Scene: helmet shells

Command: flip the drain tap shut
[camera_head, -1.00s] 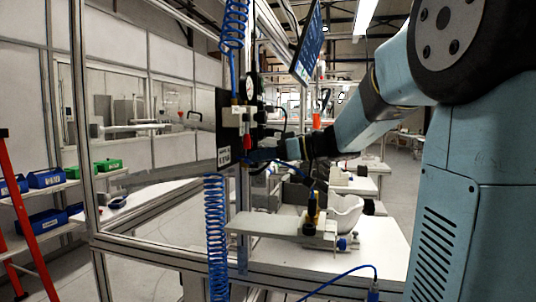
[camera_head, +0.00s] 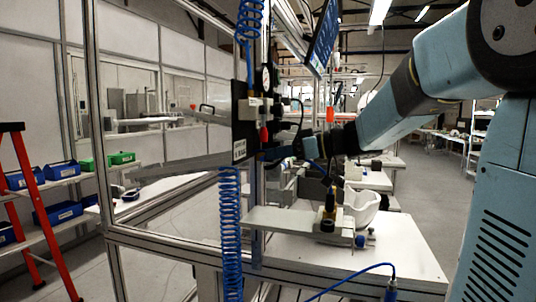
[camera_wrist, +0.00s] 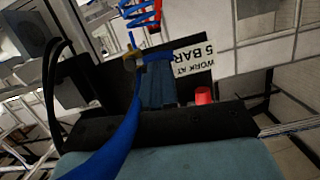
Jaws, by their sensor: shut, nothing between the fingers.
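The black air panel (camera_head: 243,122) hangs on the frame, with a gauge (camera_head: 266,78) and a red handle-like part (camera_head: 264,135). I cannot tell for certain which part is the drain tap. My gripper (camera_head: 272,154) is at the panel's right side, just below the red part. In the wrist view its blue fingers (camera_wrist: 156,92) are together and empty, close to the panel. A brass-coloured fitting (camera_wrist: 131,61) with blue beside it shows just beyond them. A red part (camera_wrist: 204,96) is to their right. Contact cannot be told.
A coiled blue hose (camera_head: 230,225) hangs below the panel; another blue hose (camera_wrist: 110,145) crosses the wrist view. A bench (camera_head: 400,250) holds a clamp fixture and a white shell (camera_head: 361,207). A red ladder (camera_head: 35,200) and blue bins stand at left.

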